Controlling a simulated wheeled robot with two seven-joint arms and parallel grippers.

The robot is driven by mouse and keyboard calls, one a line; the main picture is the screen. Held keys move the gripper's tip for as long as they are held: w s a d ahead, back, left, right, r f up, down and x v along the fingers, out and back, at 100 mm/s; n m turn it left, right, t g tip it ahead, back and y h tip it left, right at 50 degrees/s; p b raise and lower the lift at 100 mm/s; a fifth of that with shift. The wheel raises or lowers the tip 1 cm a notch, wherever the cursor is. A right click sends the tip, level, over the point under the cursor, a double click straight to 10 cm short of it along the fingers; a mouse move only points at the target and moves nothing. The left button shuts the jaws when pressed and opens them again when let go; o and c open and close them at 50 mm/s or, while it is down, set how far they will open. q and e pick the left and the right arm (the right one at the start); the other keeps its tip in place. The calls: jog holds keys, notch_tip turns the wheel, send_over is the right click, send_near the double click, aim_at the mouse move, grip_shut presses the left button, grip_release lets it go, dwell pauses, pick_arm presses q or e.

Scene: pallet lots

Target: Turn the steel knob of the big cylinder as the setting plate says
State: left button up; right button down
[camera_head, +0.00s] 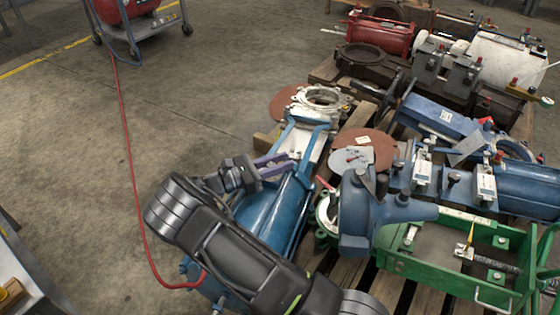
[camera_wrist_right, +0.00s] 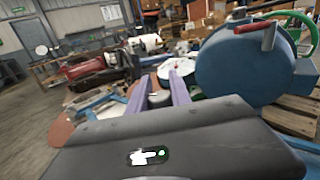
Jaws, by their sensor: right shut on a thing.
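The big blue cylinder (camera_head: 270,217) lies lengthwise on the pallet, partly under my right arm. My right gripper (camera_head: 284,164), with purple fingers, is over its upper part. In the right wrist view its fingers (camera_wrist_right: 157,92) stand on either side of a small grey steel knob (camera_wrist_right: 158,98) and are shut on it. In the head view the fingers hide the knob. A pale round plate (camera_head: 352,159) with a small red mark lies to the right of the cylinder; I cannot read it or tell whether it is the setting plate. My left gripper is not in view.
A blue valve body (camera_head: 358,212) stands close to the right of the gripper and looms large in the right wrist view (camera_wrist_right: 240,68). A green frame (camera_head: 450,275) is at lower right. A red hose (camera_head: 131,180) crosses the clear floor at left.

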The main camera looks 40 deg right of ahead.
jog(key=shift+s+m+g, duration=0.1)
jog(key=shift+m+g, duration=0.3)
jog(key=shift+g, duration=0.2)
jog(key=c, duration=1.2)
grip_release()
jog(key=shift+o, duration=0.2)
